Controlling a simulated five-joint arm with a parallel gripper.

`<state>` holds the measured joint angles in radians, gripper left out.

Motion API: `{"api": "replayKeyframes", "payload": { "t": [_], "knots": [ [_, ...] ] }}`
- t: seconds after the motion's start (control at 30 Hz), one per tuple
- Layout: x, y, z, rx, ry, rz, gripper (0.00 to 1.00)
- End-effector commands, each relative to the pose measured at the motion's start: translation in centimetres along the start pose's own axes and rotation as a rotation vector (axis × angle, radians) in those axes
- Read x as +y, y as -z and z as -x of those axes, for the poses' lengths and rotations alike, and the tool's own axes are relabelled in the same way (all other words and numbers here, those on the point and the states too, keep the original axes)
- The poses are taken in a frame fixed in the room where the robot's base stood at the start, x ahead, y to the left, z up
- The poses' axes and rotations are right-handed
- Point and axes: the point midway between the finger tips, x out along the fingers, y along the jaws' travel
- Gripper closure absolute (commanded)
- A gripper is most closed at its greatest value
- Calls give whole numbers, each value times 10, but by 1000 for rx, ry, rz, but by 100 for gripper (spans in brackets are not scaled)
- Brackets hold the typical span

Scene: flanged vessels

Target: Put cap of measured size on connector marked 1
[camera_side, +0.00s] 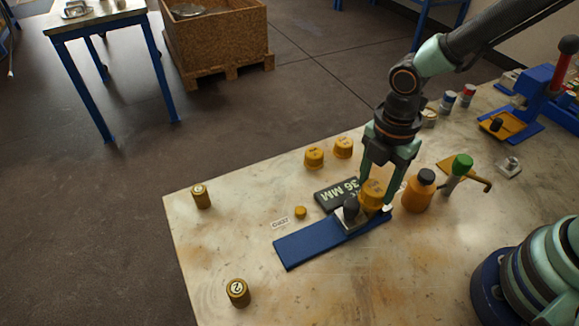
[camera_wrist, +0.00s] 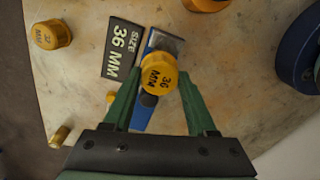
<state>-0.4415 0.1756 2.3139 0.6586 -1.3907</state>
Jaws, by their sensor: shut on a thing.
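My gripper (camera_side: 374,190) is shut on a yellow cap (camera_side: 372,196). In the wrist view the cap (camera_wrist: 158,75) sits between my fingertips (camera_wrist: 158,78) and its top reads 36 MM. It is at the right end of a blue measuring board (camera_side: 305,245), beside a grey block with a dark knob (camera_side: 351,208); I cannot tell whether it touches the board. A black sign (camera_side: 334,194) reads SIZE 36 MM. One brass connector (camera_side: 201,197) stands at the table's left edge, its mark too small to read. Another (camera_side: 237,293) near the front seems marked 2.
Two more yellow caps (camera_side: 314,157) (camera_side: 343,148) stand behind the sign. A small yellow piece (camera_side: 300,212) lies by a white label (camera_side: 280,223). An orange bottle (camera_side: 418,194) and a green-topped tool (camera_side: 459,170) stand close right of my gripper. The table's left part is mostly clear.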

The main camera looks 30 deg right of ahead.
Motion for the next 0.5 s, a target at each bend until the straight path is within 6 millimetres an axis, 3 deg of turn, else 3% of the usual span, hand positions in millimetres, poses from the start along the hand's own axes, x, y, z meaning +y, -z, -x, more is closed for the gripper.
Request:
{"api": "replayKeyframes", "payload": {
  "t": [0.5],
  "knots": [
    [0, 0, -10, 0, 1, 0, 95]
  ]
}}
